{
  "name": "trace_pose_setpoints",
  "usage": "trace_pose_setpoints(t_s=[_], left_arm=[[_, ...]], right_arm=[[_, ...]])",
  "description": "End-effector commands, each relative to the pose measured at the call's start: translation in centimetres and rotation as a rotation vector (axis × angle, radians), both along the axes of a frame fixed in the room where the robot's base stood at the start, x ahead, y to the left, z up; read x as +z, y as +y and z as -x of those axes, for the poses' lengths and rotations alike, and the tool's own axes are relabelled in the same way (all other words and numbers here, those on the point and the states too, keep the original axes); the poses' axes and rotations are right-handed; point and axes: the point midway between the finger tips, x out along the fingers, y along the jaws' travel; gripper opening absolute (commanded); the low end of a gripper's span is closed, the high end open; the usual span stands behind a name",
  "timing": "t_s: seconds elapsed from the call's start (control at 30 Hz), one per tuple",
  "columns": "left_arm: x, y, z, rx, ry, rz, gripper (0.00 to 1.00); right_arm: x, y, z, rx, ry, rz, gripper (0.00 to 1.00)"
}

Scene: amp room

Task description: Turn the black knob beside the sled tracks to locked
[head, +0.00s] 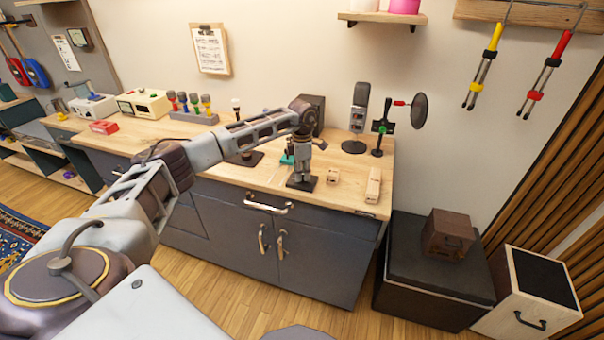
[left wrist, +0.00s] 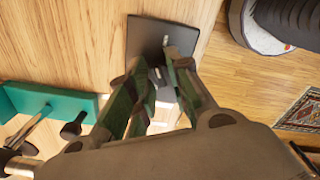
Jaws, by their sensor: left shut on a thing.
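My left gripper (head: 301,172) points down at the front edge of the wooden workbench, over a small black plate (head: 311,184). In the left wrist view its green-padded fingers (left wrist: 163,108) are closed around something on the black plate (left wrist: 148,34). The black knob is mostly hidden between the fingers, so I cannot read its position. A teal block (left wrist: 45,101) lies left of the fingers in the left wrist view, with a dark rounded piece (left wrist: 75,128) beside it. I cannot clearly make out the sled tracks. My right gripper is not in view.
Small wooden blocks (head: 373,186) stand right of the gripper on the workbench (head: 340,200). Dark boxes (head: 425,262) sit on the floor at right.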

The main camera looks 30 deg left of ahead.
Motion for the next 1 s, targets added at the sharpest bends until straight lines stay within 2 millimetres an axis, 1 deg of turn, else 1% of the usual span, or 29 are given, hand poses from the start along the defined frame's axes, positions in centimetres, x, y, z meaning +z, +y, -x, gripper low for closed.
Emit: trace_pose_setpoints(t_s=[0.3, 0.5, 0.73, 1.0], left_arm=[[0.2, 0.1, -0.1, -0.247, -0.005, 0.000, 0.00], [0.2, 0.1, -0.1, -0.374, -0.005, 0.000, 0.00], [0.2, 0.1, -0.1, -0.463, -0.005, 0.000, 0.00], [0.2, 0.1, -0.1, -0.493, -0.005, 0.000, 0.00]], right_arm=[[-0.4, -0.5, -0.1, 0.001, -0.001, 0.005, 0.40], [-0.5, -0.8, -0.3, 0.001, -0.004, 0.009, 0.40], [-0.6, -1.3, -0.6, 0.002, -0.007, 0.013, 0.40], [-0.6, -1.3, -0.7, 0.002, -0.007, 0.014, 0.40]])
